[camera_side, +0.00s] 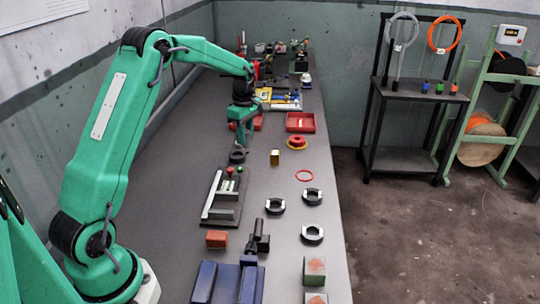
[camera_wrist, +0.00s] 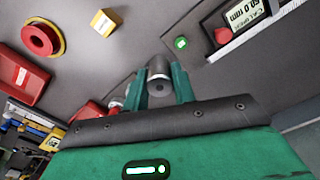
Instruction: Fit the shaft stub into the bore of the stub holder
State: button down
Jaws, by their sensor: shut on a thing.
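My gripper (camera_wrist: 160,82) is shut on a short grey cylinder, the shaft stub (camera_wrist: 158,68), held between its two green fingers in the wrist view. A dark round face with a small centre hole is turned to the camera. In the side view my gripper (camera_side: 241,147) points down over the bench. A dark round piece shows at its fingertips; I cannot tell whether it is the stub or something under it. I cannot pick out the stub holder or its bore for certain. A dark piece with an upright post (camera_side: 262,240) stands at the near end.
A caliper tray (camera_side: 225,196) lies nearer the side camera. A yellow block (camera_side: 275,157), a red-and-yellow spool (camera_side: 296,143) and a red tray (camera_side: 301,122) stand to the right. Several dark ring parts (camera_side: 312,234) lie along the right edge. Bare bench lies between them.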

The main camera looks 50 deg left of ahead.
jog(key=a+f, duration=0.1)
jog(key=a, duration=0.1)
jog(key=a+f, duration=0.1)
jog(key=a, duration=0.1)
jog(key=a+f, duration=0.1)
jog(key=a, duration=0.1)
jog(key=shift+w+a+f, duration=0.1)
jog(key=shift+w+f, duration=0.1)
jog(key=shift+f, duration=2.15)
jog(key=shift+f, duration=0.15)
jog(key=c, duration=1.1)
grip_release()
jog(key=shift+c, duration=0.2)
notch_tip(320, 180, up, 12)
jog(key=shift+r, duration=0.2)
